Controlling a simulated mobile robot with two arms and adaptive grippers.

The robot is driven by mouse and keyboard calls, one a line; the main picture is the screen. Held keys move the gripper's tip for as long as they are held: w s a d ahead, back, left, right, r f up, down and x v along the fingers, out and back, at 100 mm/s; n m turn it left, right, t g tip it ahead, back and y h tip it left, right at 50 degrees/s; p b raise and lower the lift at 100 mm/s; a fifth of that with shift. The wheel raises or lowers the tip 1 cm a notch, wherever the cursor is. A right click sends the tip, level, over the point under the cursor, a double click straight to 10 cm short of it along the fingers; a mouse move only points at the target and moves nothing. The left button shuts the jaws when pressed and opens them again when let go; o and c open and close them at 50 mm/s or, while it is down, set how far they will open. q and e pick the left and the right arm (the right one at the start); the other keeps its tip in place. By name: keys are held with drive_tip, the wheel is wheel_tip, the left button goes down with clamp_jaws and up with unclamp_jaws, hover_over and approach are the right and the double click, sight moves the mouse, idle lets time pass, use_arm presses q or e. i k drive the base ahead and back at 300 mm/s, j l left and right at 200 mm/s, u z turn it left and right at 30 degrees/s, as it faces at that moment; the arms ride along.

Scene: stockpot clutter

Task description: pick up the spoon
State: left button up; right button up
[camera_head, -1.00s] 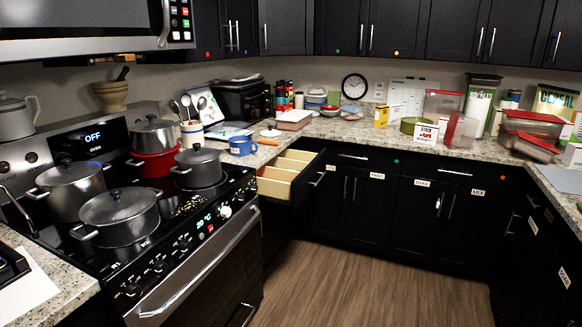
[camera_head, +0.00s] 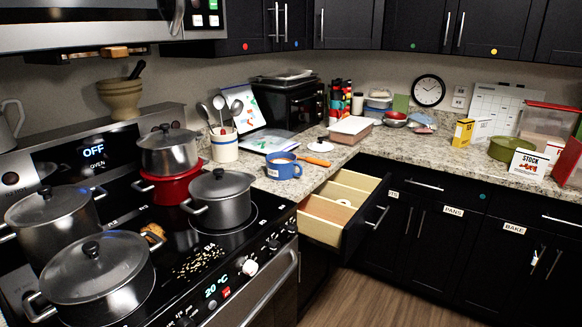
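Several grey utensils with rounded heads, which look like spoons or ladles (camera_head: 219,103), stand upright in a cream crock (camera_head: 224,150) with a dark blue band. The crock is on the counter just right of the stove. I cannot tell which of them is the spoon. An orange-handled item (camera_head: 314,160) lies flat on the counter by the open drawer; its kind is unclear. Neither of my grippers is in view.
A blue mug (camera_head: 283,166) stands right of the crock. An open drawer (camera_head: 330,229) juts out below the counter. Wood floor (camera_head: 400,300) shows clear in front.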

sight(322, 162)
drive_tip(key=i+l+u, duration=0.15)
drive_tip(key=u, duration=0.25)
drive_tip(key=i+l+u, duration=0.15)
drive_tip(key=l+u, duration=0.25)
drive_tip(key=i+l+u, duration=0.1)
drive_tip(key=u, duration=0.3)
drive_tip(key=l+u, duration=0.4)
